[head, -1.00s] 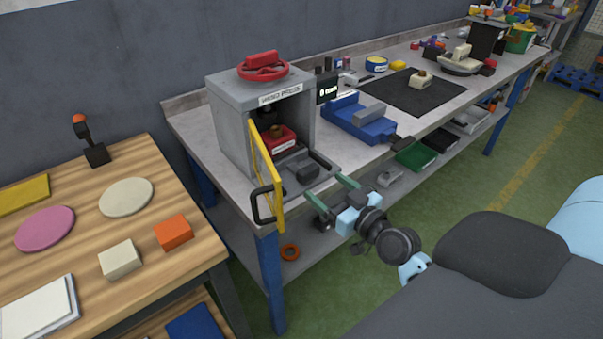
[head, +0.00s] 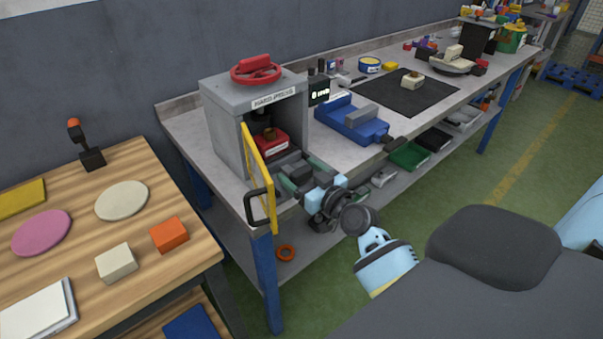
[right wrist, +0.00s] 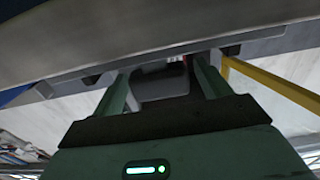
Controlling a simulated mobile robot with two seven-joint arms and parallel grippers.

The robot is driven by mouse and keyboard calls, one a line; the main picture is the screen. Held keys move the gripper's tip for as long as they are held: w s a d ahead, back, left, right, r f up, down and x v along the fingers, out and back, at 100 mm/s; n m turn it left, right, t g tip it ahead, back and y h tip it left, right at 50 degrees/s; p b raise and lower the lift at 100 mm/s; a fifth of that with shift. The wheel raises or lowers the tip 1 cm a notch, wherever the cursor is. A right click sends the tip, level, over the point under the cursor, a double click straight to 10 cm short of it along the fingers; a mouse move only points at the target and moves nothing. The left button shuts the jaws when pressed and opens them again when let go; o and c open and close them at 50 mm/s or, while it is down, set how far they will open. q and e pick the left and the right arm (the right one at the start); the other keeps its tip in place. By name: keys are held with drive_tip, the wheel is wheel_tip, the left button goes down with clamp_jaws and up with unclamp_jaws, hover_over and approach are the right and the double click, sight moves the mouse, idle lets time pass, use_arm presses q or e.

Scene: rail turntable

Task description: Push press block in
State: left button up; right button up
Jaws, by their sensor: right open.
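The grey press (head: 222,135) stands at the near end of the workbench with its front open. The dark press block (head: 297,172) sits at the front of the press, in front of a red block (head: 271,143) inside. My right gripper (head: 300,174) is open at the press mouth, its green fingers on either side of the dark block. The right wrist view shows the block (right wrist: 163,88) between the spread fingers (right wrist: 162,80); whether they touch it I cannot tell. Part of the block is hidden by the gripper. My left gripper is not in view.
The yellow-framed guard door (head: 258,178) with its black handle (head: 257,208) stands open just left of my right gripper. A blue vise (head: 352,122) lies to the right on the bench (head: 180,125). A wooden table (head: 75,200) stands at left.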

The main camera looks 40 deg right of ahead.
sight(281, 158)
drive_tip(key=c, duration=1.4)
drive_tip(key=shift+w+a+b, duration=0.15)
drive_tip(key=shift+w+b, duration=0.2)
drive_tip(key=shift+w, duration=1.65)
drive_tip(key=shift+r, duration=0.1)
drive_tip(key=o, duration=1.1)
drive_tip(key=shift+c, duration=0.2)
drive_tip(key=o, duration=0.3)
drive_tip(key=shift+w, duration=0.2)
drive_tip(key=shift+o, duration=0.2)
drive_tip(key=shift+s, duration=0.2)
